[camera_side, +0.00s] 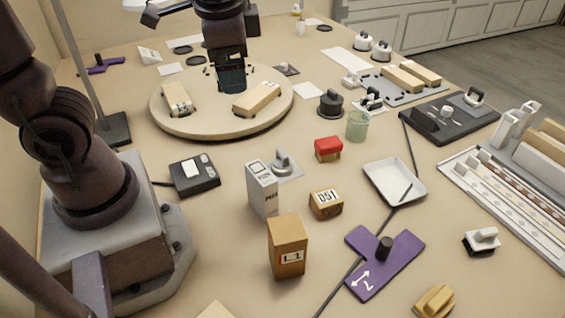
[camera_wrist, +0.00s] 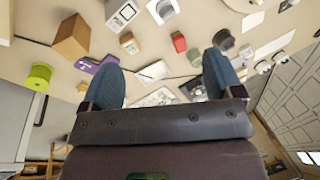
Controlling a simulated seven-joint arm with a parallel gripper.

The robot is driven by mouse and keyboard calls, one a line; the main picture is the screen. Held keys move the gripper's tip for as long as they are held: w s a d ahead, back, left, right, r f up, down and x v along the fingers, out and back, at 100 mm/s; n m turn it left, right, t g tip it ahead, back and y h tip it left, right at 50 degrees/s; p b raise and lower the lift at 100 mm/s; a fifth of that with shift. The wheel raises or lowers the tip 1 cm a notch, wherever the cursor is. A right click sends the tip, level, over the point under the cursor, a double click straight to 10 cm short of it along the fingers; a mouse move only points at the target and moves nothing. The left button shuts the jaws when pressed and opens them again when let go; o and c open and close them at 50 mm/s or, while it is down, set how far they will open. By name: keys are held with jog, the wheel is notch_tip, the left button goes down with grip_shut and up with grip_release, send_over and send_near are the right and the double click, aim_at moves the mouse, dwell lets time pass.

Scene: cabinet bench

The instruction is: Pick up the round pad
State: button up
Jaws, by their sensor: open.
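Several thin dark discs lie flat on the bench at the back left in the side view; one round pad (camera_side: 196,60) is just behind the turntable, another dark disc (camera_side: 182,49) is further back. I cannot tell which one the task means. My gripper (camera_side: 232,86) is above the back part of the beige round turntable (camera_side: 222,126), to the right of these discs. In the wrist view my gripper (camera_wrist: 163,78) has its two blue fingers wide apart, with nothing between them. No dark disc is clearly seen in the wrist view.
Two tan blocks (camera_side: 177,98) (camera_side: 257,98) sit on the turntable. A thin pole on a dark base (camera_side: 115,129) stands left of it. A purple piece (camera_side: 101,66) and a white folded card (camera_side: 149,55) are near the discs.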

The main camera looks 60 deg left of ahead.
jog(key=w+a+f+m+g+y, duration=0.3)
jog(key=w+f+m+y, duration=0.4)
jog(key=f, duration=0.4)
jog(key=m+t+y, duration=0.1)
jog(key=m+y, duration=0.3)
jog(key=m, duration=0.3)
send_over(287, 160)
notch_tip(287, 160, down, 10)
jog(key=shift+a+f, duration=0.15)
notch_tip(287, 160, down, 4)
jog(key=shift+f, duration=0.2)
notch_tip(287, 160, down, 3)
jog(key=shift+r, duration=0.2)
jog(key=shift+x, duration=1.1)
jog(key=shift+a+f, duration=0.25)
jog(key=shift+a, duration=0.15)
jog(key=c, duration=1)
